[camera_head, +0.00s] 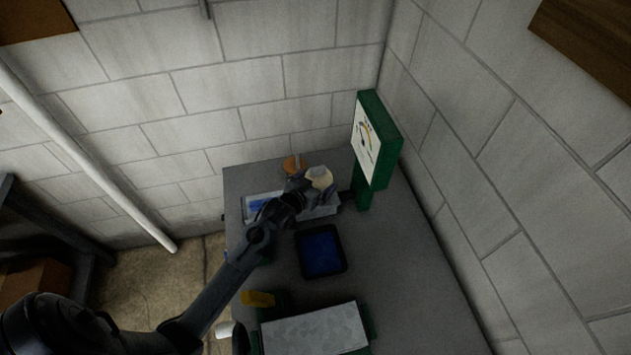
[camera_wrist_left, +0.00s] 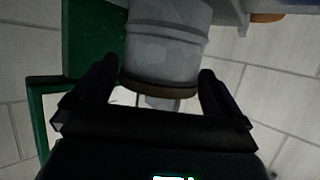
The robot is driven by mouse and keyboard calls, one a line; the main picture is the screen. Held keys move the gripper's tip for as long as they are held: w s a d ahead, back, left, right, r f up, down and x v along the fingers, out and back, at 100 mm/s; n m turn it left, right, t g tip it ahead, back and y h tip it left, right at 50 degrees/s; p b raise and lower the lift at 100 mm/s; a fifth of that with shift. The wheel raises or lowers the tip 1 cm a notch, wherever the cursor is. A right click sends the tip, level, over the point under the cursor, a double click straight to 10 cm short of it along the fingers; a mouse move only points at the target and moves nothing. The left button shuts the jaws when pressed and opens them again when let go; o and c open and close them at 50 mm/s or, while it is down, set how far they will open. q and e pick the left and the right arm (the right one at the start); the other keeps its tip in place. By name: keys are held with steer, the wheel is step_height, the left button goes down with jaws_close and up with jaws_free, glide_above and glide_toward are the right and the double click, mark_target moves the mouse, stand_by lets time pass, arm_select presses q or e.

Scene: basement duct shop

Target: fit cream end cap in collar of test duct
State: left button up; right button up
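The cream end cap (camera_head: 320,176) shows at the far end of the bench, beside my left gripper (camera_head: 307,190). In the left wrist view a grey upright cylinder, apparently the test duct's collar (camera_wrist_left: 166,48), has a tan rim (camera_wrist_left: 160,88) that looks like the cap's edge, with a small tab toward my palm. The cap appears to sit on the collar; how deep is hidden. My left gripper's fingers (camera_wrist_left: 157,75) stand wide apart on either side of the rim, and the tab is not pinched. My right gripper is not in view.
A green stand with a dial (camera_head: 369,150) is close to the right of the collar. An orange cap (camera_head: 293,164) lies behind. A blue-lined tray (camera_head: 345,262), a yellow piece (camera_head: 258,299) and a pale flat block (camera_head: 315,332) are nearer. The right side of the bench is clear.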

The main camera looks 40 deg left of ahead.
arm_select(q)
steer(key=shift+r, duration=0.15)
steer(key=shift+r, duration=0.2)
steer(key=shift+s+r, duration=0.2)
steer(key=v, duration=1.1)
steer(key=shift+s+d, duration=0.15)
steer(key=shift+s, duration=0.1)
